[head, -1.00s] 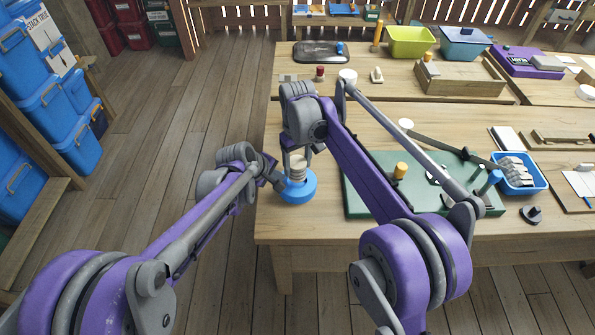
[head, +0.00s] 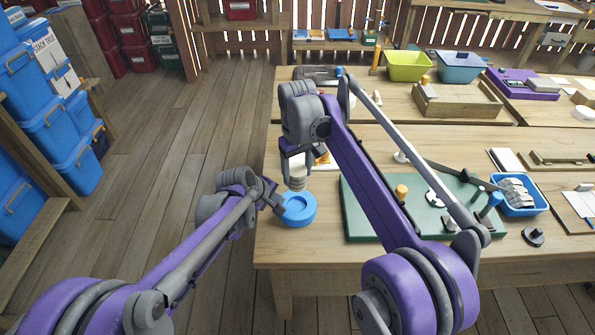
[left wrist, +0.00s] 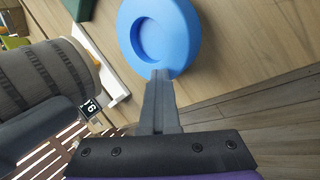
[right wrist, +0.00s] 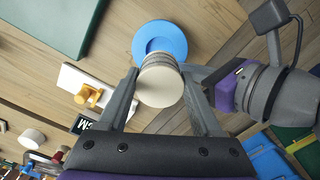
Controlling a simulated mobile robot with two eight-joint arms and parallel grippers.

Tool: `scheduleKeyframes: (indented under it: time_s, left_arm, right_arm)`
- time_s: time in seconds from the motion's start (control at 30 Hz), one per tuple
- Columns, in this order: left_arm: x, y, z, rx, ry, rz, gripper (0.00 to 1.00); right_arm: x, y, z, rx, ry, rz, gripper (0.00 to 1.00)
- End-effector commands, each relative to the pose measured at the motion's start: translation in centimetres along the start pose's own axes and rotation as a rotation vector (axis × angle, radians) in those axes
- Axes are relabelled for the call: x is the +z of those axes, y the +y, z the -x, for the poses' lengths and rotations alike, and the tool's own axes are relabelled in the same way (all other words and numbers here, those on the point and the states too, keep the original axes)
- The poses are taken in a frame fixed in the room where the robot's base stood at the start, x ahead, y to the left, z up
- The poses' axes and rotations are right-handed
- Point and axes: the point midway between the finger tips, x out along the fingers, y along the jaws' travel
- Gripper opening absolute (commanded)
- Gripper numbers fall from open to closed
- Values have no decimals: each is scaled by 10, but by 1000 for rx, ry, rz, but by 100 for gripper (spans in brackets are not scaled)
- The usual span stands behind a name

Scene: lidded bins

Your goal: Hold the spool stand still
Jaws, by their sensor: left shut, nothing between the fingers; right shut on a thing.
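The spool stand, a blue disc with a round recess (head: 300,221), sits on the table's near left corner. It also shows in the left wrist view (left wrist: 186,30) and right wrist view (right wrist: 141,38). My left gripper (head: 277,207) is shut and empty, its fingertips (left wrist: 160,76) at the stand's rim, seemingly touching it. My right gripper (head: 296,163) is shut on a cream spool with ribbed grey sides (head: 298,183), held above the stand. In the right wrist view the spool's cream end (right wrist: 160,87) lies between the fingers and covers part of the stand.
A green board (head: 362,222) with an orange peg and other parts lies right of the stand. A blue tray (head: 520,210) stands farther right. A white plate with an orange knob (right wrist: 90,95) lies behind the stand. Open floor lies left of the table.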

Motion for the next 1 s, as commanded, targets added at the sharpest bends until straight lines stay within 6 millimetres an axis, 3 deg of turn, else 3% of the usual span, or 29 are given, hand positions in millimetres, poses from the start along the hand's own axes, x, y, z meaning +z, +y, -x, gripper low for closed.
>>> scheduleKeyframes:
  time_s: [0.8, 1.0]
  left_arm:
    - [0, -1, 0, -2, 0, -1, 0]
    - [0, -1, 0, -2, 0, -1, 0]
  right_arm:
    - [0, 0, 58, 0, 0, 0, 17]
    - [0, 0, 65, 0, 0, 0, 17]
